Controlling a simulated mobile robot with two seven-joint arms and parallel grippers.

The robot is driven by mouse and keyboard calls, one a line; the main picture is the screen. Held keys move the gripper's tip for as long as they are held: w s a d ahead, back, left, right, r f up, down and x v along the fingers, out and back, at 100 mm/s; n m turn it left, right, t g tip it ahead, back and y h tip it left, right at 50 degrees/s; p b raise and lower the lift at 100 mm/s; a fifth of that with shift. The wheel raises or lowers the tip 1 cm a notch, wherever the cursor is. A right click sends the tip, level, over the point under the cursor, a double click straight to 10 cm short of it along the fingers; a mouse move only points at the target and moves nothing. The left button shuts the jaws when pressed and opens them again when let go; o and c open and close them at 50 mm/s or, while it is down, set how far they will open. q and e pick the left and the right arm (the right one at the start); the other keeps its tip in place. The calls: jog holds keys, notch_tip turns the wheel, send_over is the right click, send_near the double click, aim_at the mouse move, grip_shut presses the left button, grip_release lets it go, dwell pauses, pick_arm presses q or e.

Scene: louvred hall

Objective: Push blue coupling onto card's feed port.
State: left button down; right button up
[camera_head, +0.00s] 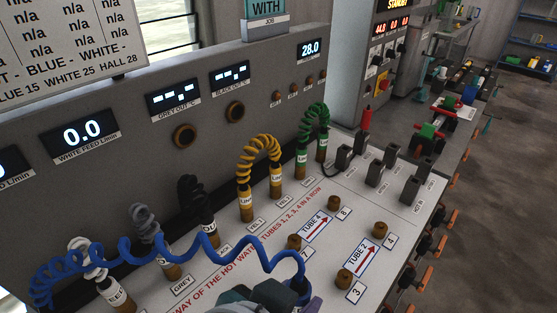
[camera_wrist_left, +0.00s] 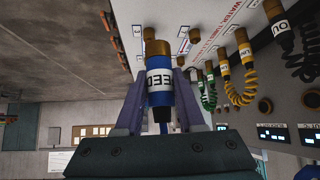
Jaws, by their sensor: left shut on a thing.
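The blue coupling (camera_head: 300,290) shows at the bottom of the head view, with a coiled blue hose (camera_head: 210,247) trailing left. In the left wrist view the coupling (camera_wrist_left: 160,88) has a white label reading FEED. My left gripper (camera_wrist_left: 155,100) is shut on it, one finger on each side. Brass shows right at the coupling's far end; I cannot tell whether it is seated on a port. Bare brass ports numbered 3 (camera_head: 344,279), 4 (camera_head: 380,229), 7 (camera_head: 294,242) and 8 (camera_head: 334,202) stand on the white panel (camera_head: 415,205). The card (camera_head: 60,45) is partly cut off. My right gripper is not in view.
Yellow (camera_head: 260,150) and green (camera_head: 318,115) coiled hoses rise from the panel's back edge. Black, grey and white hoses stand at the left. Several dark grey blocks (camera_head: 376,172) and a red-topped post (camera_head: 366,118) stand at the right. The grey display wall (camera_head: 100,170) closes off the back.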

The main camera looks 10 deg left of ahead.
pick_arm(q)
jog(key=shift+s+d+f, duration=0.1)
jog(key=shift+d+f, duration=0.05)
jog(key=shift+f, duration=0.05)
notch_tip(320, 180, down, 8)
jog(key=b, duration=0.8)
jog(key=shift+r, duration=0.4)
jog(key=shift+f, duration=0.35)
jog(key=shift+f, duration=0.2)
jog(key=shift+f, duration=0.15)
jog(key=shift+f+b, duration=1.35)
jog(key=shift+b, duration=0.05)
